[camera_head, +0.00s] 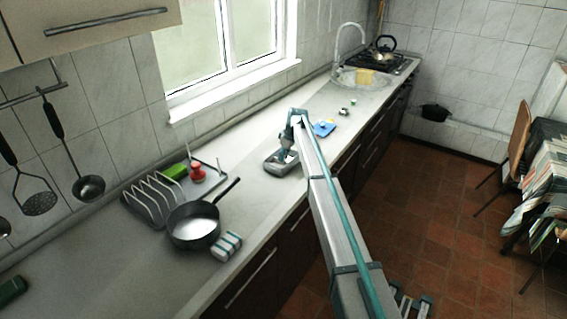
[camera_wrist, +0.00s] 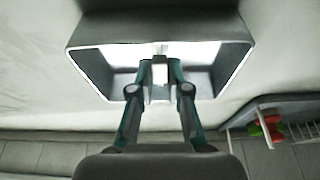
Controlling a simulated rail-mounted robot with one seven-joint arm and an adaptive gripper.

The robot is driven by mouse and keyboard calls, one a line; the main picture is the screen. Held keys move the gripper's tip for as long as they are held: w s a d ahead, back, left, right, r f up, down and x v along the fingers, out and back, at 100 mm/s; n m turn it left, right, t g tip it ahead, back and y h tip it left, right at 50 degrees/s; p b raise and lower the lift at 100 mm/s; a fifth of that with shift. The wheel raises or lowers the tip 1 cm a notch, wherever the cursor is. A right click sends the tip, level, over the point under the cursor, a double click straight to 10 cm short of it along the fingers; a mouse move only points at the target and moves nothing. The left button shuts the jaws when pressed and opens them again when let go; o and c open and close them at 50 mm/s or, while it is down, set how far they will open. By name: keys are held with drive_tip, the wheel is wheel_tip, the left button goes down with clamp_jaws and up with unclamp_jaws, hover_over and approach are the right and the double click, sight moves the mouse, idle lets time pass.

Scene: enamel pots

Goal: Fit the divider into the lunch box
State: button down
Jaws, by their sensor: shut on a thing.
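The lunch box (camera_head: 270,169) is a grey open box on the counter, below my gripper in the head view. In the wrist view the lunch box (camera_wrist: 90,72) shows its pale rim and grey walls around my fingertips. My gripper (camera_head: 288,151) is over the box opening. In the wrist view my gripper (camera_wrist: 160,78) is shut on a small pale piece, the divider (camera_wrist: 160,74), near the middle of the box. My fingers hide most of the divider, so I cannot tell how deep it sits or whether it touches the walls.
A dish rack (camera_head: 153,199), a dark pan (camera_head: 194,232) and a striped cloth (camera_head: 227,246) stand left of the box. A blue item (camera_head: 324,128) lies beyond it, before the sink (camera_head: 350,78). Bare counter (camera_head: 245,165) lies left of the box.

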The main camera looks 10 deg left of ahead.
drive_tip(key=shift+r, duration=0.15)
idle(0.3)
drive_tip(key=shift+r+p, duration=0.55)
drive_tip(key=shift+r, duration=1.55)
drive_tip(key=shift+r, duration=0.1)
